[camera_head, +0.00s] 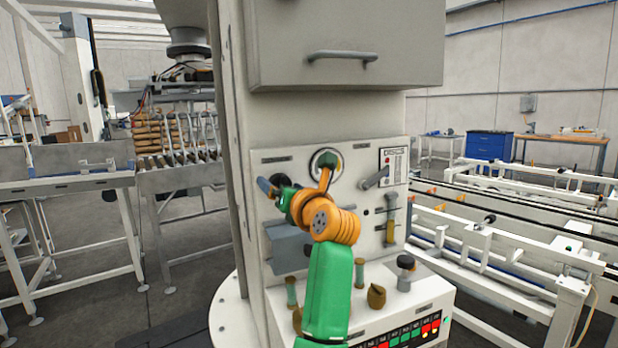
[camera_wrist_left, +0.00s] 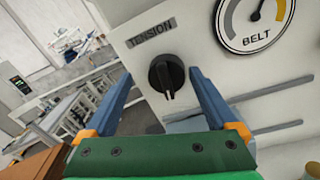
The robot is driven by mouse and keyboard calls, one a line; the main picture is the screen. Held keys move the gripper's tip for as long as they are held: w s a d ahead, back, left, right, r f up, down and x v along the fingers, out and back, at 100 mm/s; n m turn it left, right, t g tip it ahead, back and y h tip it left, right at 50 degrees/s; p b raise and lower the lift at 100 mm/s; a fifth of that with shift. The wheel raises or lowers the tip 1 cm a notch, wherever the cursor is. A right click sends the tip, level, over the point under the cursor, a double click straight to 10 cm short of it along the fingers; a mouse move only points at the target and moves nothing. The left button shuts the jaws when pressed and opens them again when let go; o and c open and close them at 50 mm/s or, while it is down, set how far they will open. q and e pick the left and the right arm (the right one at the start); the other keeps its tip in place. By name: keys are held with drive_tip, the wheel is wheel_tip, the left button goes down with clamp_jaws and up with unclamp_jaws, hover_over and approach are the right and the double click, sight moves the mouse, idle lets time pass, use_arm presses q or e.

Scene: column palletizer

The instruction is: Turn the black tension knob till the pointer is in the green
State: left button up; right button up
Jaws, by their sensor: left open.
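The black tension knob (camera_wrist_left: 167,76) sits on the pale panel under a TENSION label, its ridge pointing roughly down in the left wrist view. My left gripper (camera_wrist_left: 161,80) is open, with one blue finger on each side of the knob and gaps showing. In the head view my left gripper (camera_head: 272,187) is at the panel's upper left, by the knob (camera_head: 281,180). The BELT gauge (camera_wrist_left: 256,40) is cut off at the top of the wrist view; its pointer points up, and no green shows there. In the head view my arm partly covers the gauge (camera_head: 325,154).
A lever (camera_head: 376,179) and a sight tube (camera_head: 390,220) are right of the gauge. A ledge below carries several knobs, including a grey-topped one (camera_head: 405,270). A cabinet with a handle (camera_head: 342,56) overhangs the panel. Conveyor frames (camera_head: 520,230) stand at right.

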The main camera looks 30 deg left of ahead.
use_arm(q)
drive_tip(key=shift+w, duration=0.15)
drive_tip(key=shift+w+d+f, duration=0.1)
drive_tip(key=shift+w+d, duration=0.05)
drive_tip(key=shift+d, duration=0.1)
drive_tip(key=c, duration=1.3)
drive_tip(key=shift+c, duration=0.5)
drive_tip(key=shift+n, duration=0.9)
drive_tip(key=shift+a, duration=0.1)
